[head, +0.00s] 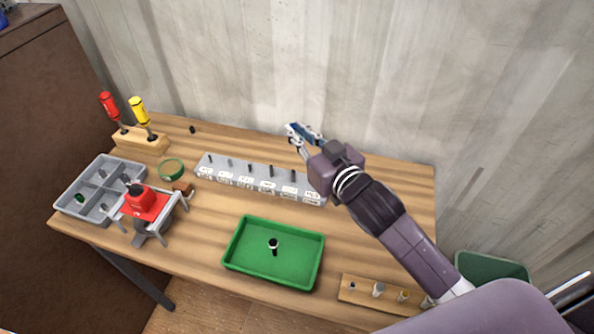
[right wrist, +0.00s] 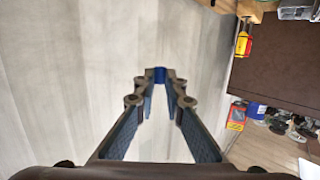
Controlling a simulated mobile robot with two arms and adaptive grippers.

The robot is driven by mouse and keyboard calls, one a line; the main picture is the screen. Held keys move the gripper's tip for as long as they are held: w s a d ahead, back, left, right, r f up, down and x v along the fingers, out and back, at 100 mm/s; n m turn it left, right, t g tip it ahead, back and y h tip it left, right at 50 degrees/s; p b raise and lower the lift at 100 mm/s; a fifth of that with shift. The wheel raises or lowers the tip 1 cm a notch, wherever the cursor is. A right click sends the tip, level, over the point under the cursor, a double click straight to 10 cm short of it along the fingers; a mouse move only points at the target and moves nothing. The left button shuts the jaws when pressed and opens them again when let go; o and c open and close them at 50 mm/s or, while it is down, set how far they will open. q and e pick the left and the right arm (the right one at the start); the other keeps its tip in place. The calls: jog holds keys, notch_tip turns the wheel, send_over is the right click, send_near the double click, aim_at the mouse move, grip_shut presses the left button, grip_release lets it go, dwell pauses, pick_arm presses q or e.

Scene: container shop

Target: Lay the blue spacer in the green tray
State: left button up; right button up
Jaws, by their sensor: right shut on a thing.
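My right gripper (head: 297,133) is raised above the back edge of the workbench, near the wall. It is shut on a small blue spacer (right wrist: 160,75), which shows between the fingertips in the right wrist view; the right gripper is there too (right wrist: 160,84). In the head view the spacer is too small to make out clearly. The green tray (head: 235,252) lies at the front middle of the bench, well below and in front of the gripper. A small dark cylinder with a pale top (head: 273,246) stands in the tray. My left gripper is not in view.
A grey rack with labelled pegs (head: 262,183) stands between gripper and tray. At the left are a grey compartment bin (head: 72,190), a red-topped press (head: 146,203), a green ring (head: 171,169) and a screwdriver block (head: 141,142). A wooden peg board (head: 365,294) lies front right.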

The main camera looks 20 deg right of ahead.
notch_tip(320, 180, down, 13)
jog(key=shift+p, duration=0.5)
jog(key=shift+f, duration=0.1)
jog(key=o, duration=0.7)
jog(key=shift+c, duration=0.2)
